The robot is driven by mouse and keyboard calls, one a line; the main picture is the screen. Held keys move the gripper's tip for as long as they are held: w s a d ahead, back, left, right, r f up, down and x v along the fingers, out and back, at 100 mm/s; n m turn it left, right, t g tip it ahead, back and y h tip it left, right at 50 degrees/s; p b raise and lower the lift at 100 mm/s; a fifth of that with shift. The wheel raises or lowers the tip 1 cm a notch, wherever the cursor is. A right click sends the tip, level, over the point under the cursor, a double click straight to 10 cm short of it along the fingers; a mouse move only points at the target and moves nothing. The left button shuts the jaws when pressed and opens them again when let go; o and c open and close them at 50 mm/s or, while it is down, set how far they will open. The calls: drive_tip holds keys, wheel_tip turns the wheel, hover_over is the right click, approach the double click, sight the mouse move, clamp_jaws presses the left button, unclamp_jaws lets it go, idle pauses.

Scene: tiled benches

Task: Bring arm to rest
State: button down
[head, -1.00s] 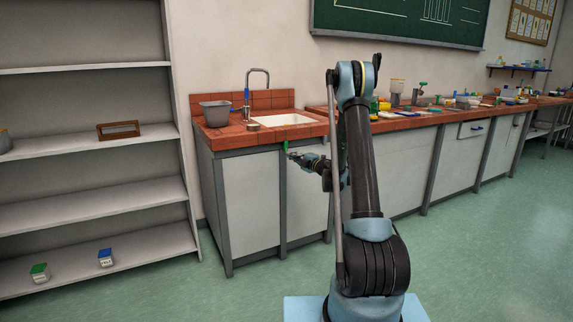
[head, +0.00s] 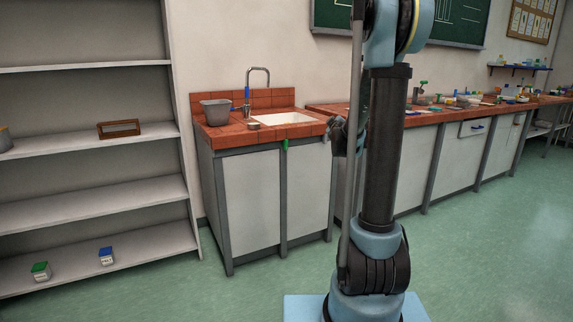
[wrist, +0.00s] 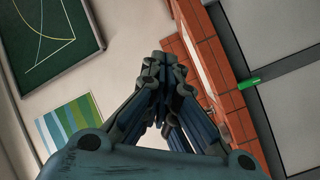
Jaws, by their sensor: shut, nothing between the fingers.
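My gripper shows in the wrist view (wrist: 166,75), its fingers shut together with nothing between them. In the head view it is a small grey shape (head: 338,132) just left of my arm's upright link, partly hidden behind it. It appears in front of the right end of the sink bench, and I cannot tell the distance between them. My arm stands nearly upright, its upper joint close to the top of the head view.
A tiled sink bench (head: 222,137) holds a grey bin (head: 216,112) and a tap (head: 247,90). A green handle (head: 285,144) hangs at its front edge. Shelves (head: 90,147) stand at left. A long cluttered bench (head: 425,118) runs right. The green floor (head: 480,260) is clear.

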drive_tip(key=s+d+f+m+g+h, duration=0.1)
drive_tip(key=s+d+f+m+g, duration=0.15)
drive_tip(key=s, duration=0.55)
drive_tip(key=s+d+f+m+g+h, duration=0.1)
drive_tip(key=s+f+m+g, duration=0.15)
drive_tip(key=s, duration=0.45)
drive_tip(key=s+d+f+m+g+h, duration=0.1)
drive_tip(key=s+d+f+m+g, duration=0.15)
drive_tip(key=s, duration=0.55)
drive_tip(key=s+a+f+g+y, duration=0.1)
drive_tip(key=s+f, duration=0.3)
drive_tip(key=s, duration=0.5)
drive_tip(key=s+a+f+m+g+y, duration=0.1)
drive_tip(key=s+a+f+g, duration=0.3)
drive_tip(key=s, duration=0.6)
drive_tip(key=s+a+f+m+g+y, duration=0.1)
drive_tip(key=s+a+f+g+y, duration=0.1)
drive_tip(key=s+f, duration=0.4)
drive_tip(key=s+a+g, duration=0.1)
drive_tip(key=s, duration=0.3)
drive_tip(key=shift+f, duration=0.2)
drive_tip(key=shift+w+f, duration=0.2)
drive_tip(key=shift+w, duration=0.3)
